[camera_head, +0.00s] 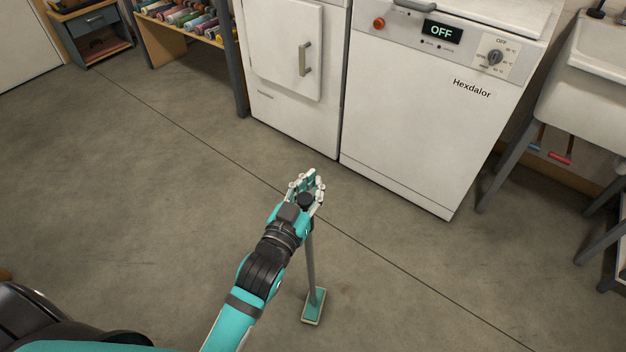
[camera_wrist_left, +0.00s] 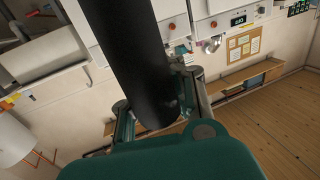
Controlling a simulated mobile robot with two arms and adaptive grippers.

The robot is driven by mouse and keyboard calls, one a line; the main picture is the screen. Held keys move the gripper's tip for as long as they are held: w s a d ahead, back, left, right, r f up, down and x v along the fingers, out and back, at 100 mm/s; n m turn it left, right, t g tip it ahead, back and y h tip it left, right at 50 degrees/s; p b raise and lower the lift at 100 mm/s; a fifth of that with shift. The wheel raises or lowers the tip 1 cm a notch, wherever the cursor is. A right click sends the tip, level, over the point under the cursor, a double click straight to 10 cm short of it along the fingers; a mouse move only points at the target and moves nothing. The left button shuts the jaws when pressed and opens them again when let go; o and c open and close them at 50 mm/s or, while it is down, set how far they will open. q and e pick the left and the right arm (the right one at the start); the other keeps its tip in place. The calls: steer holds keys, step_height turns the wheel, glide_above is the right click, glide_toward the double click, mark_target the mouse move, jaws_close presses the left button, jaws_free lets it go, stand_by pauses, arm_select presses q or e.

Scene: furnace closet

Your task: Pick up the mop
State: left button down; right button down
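The mop (camera_head: 311,265) has a thin grey handle, a black grip at the top and a flat teal head (camera_head: 314,306) low down at the floor. It stands nearly upright; I cannot tell if the head touches the floor. My left gripper (camera_head: 306,185) is at the top of the handle, its fingers on both sides of the black grip. In the left wrist view the black grip (camera_wrist_left: 145,65) looks large between the fingers of my left gripper (camera_wrist_left: 158,112), which look closed on it. My right gripper is not in view.
A white cabinet with a door handle (camera_head: 290,100) and a white Hexdalor machine (camera_head: 420,130) reading OFF stand ahead. A sink (camera_head: 590,85) on grey legs is at right. A shelf (camera_head: 165,45) with colourful rolls and a small drawer unit (camera_head: 92,38) are at back left. The floor at left is clear.

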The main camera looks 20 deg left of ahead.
arm_select(q)
steer(key=s+d+r, duration=0.1)
steer(key=s+d, duration=0.1)
steer(key=s, duration=1.2)
steer(key=shift+s+d, duration=0.15)
steer(key=shift+d, duration=0.1)
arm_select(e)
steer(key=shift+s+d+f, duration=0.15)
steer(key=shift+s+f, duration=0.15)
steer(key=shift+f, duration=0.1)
arm_select(q)
steer(key=shift+r, duration=0.1)
